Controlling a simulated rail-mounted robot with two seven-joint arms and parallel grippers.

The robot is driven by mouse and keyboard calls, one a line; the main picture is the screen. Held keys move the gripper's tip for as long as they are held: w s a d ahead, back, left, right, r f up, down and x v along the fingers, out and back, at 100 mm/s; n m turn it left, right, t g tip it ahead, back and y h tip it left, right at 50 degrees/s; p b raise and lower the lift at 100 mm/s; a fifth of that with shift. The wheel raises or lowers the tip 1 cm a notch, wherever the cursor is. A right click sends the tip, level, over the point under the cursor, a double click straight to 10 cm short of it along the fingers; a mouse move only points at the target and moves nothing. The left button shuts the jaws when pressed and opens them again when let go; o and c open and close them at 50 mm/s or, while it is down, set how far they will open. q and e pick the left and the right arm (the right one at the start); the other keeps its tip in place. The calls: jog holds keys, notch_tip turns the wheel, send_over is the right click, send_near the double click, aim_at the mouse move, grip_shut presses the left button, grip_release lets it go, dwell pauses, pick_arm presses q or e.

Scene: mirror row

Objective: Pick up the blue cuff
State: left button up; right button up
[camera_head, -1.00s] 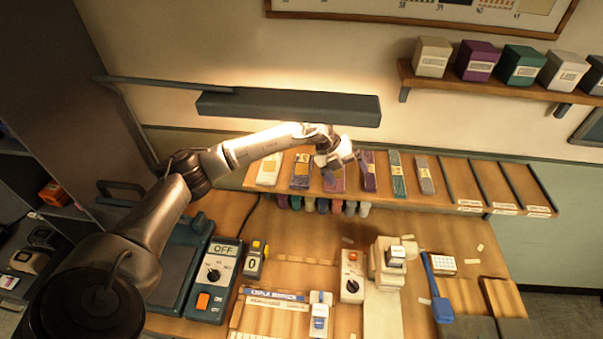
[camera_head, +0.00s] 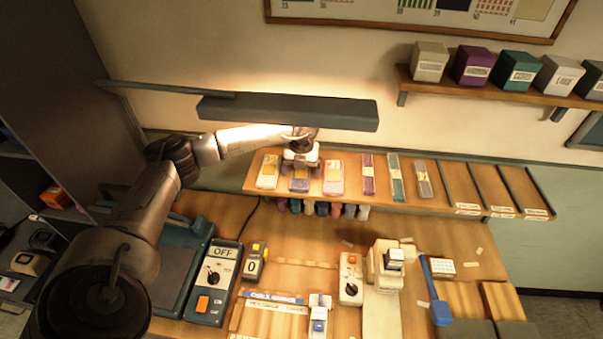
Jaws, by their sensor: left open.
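A blue-violet packet with a yellow label (camera_head: 299,185), which looks like the blue cuff, lies second from the left on the sloped wooden rack. My left gripper (camera_head: 301,169) is over its upper part, open, with a finger toward each side. The gripper hides the packet's upper end. I cannot tell whether the fingers touch it. My right gripper is not in view.
A cream packet (camera_head: 267,171) and a pink packet (camera_head: 334,177) lie close on either side. Purple (camera_head: 368,175), teal (camera_head: 395,178) and grey (camera_head: 423,180) packets lie farther right, then empty slots. A dark lamp bar (camera_head: 288,112) hangs just above my left wrist.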

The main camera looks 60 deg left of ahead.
pick_arm(q)
jog(key=c, duration=1)
